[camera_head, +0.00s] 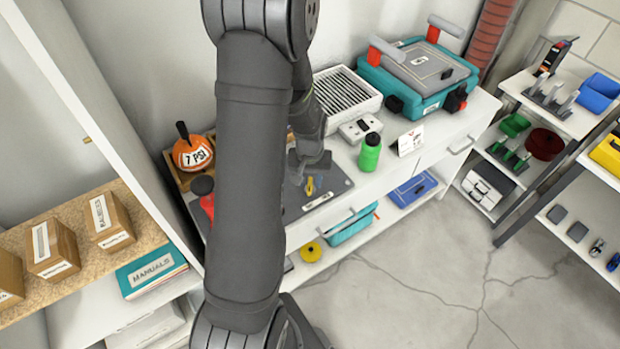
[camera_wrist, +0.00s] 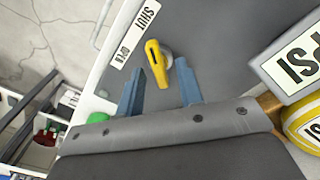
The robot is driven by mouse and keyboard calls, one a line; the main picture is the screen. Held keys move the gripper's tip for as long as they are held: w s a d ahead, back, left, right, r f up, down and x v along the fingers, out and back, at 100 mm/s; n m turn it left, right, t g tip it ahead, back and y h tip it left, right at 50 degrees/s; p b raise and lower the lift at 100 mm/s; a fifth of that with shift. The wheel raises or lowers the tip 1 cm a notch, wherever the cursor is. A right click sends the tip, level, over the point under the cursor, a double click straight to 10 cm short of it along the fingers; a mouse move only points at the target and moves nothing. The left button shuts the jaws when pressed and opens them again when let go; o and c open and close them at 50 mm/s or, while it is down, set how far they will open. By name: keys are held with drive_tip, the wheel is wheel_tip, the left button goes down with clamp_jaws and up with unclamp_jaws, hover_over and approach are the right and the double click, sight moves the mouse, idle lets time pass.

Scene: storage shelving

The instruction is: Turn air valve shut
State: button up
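The air valve's yellow handle (camera_wrist: 158,64) shows in the wrist view, just beyond and between my fingertips, on a grey board (camera_wrist: 190,25). A black mark runs along the handle, and a label plate (camera_wrist: 137,32) beside it reads SHUT and OPEN. In the head view the yellow handle (camera_head: 309,186) sits on the grey board (camera_head: 335,187) on the counter. My gripper (camera_wrist: 160,80) is open, with its two blue-grey fingers apart and nothing held. It also shows in the head view (camera_head: 308,172), partly hidden behind my arm. I cannot tell whether a finger touches the handle.
An orange gauge-like thing marked 7 PSI (camera_head: 192,153) stands left of the board. A green bottle (camera_head: 370,152) stands to its right, near a white box (camera_head: 361,127) and a teal case (camera_head: 418,75). A red-topped item (camera_head: 207,203) is partly hidden by my arm.

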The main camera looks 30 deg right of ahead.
sight(310, 182)
drive_tip(key=shift+c, duration=0.4)
clamp_jaws()
drive_tip(key=shift+m, duration=0.7)
drive_tip(key=shift+o, duration=0.4)
unclamp_jaws()
drive_tip(key=shift+r, duration=0.1)
wheel_tip(310, 182, up, 17)
drive_tip(key=shift+r, duration=0.15)
